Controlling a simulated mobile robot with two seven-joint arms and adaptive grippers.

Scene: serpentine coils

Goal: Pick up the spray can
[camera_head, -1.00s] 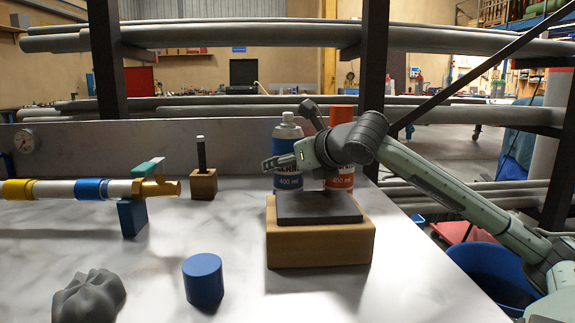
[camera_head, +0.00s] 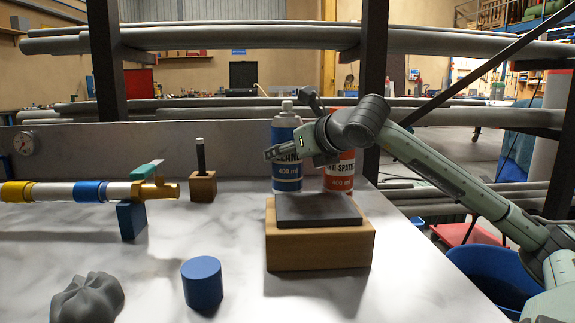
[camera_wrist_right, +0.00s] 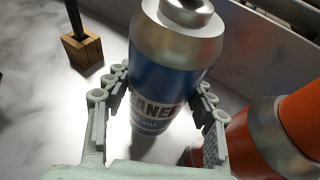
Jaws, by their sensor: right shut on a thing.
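My left gripper is not in view.
A red-orange can (camera_head: 339,178) stands just right of the blue can, partly behind my gripper; it also shows in the wrist view (camera_wrist_right: 285,135). In front is a wooden block (camera_head: 320,247) with a dark plate (camera_head: 317,211). A blue cylinder (camera_head: 202,283) and pipe (camera_head: 60,191) are left.

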